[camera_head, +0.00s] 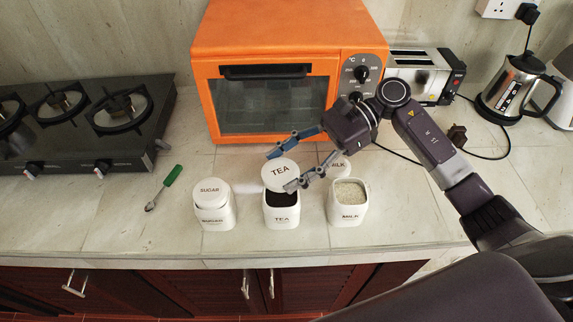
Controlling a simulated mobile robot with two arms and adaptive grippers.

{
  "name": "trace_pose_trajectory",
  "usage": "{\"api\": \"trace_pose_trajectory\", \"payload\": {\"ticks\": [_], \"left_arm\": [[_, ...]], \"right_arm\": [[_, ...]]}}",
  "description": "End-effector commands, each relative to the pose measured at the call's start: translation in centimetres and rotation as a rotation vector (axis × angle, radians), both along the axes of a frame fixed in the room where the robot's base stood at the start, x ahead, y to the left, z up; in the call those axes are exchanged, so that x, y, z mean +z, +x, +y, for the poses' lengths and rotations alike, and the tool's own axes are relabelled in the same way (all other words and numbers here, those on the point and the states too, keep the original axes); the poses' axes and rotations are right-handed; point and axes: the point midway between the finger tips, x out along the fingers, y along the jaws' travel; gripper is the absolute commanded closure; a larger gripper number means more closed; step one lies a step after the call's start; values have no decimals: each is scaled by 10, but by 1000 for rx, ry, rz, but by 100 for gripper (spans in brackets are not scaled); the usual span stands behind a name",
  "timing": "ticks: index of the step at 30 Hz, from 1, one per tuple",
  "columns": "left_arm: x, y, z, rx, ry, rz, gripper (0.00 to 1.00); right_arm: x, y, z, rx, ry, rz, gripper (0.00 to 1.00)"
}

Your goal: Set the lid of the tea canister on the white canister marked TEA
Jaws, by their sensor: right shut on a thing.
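The white canister marked TEA (282,217) stands near the front of the counter, with dark contents showing at its mouth. Its round white lid marked TEA (279,175) is tilted over the back of the canister mouth. I cannot tell whether the lid touches the rim. My right gripper (288,168) reaches in from the right and is shut on this lid, one finger behind it and one at its front right. My left gripper is not in view.
The SUGAR canister (213,214) stands left with its lid on. The open MILK canister (347,205) stands right, and its lid (337,164) lies behind it. An orange oven (210,60), toaster, kettle, hob and green-handled spoon (172,177) surround them.

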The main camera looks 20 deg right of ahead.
Motion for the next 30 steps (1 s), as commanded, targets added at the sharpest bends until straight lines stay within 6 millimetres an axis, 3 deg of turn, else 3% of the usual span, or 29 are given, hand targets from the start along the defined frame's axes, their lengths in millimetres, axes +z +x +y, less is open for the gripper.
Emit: {"api": "trace_pose_trajectory", "payload": {"ticks": [15,30], "left_arm": [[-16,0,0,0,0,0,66],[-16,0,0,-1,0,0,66]], "right_arm": [[-48,0,0,-2,2,3,68],[-52,0,0,-1,1,1,68]]}}
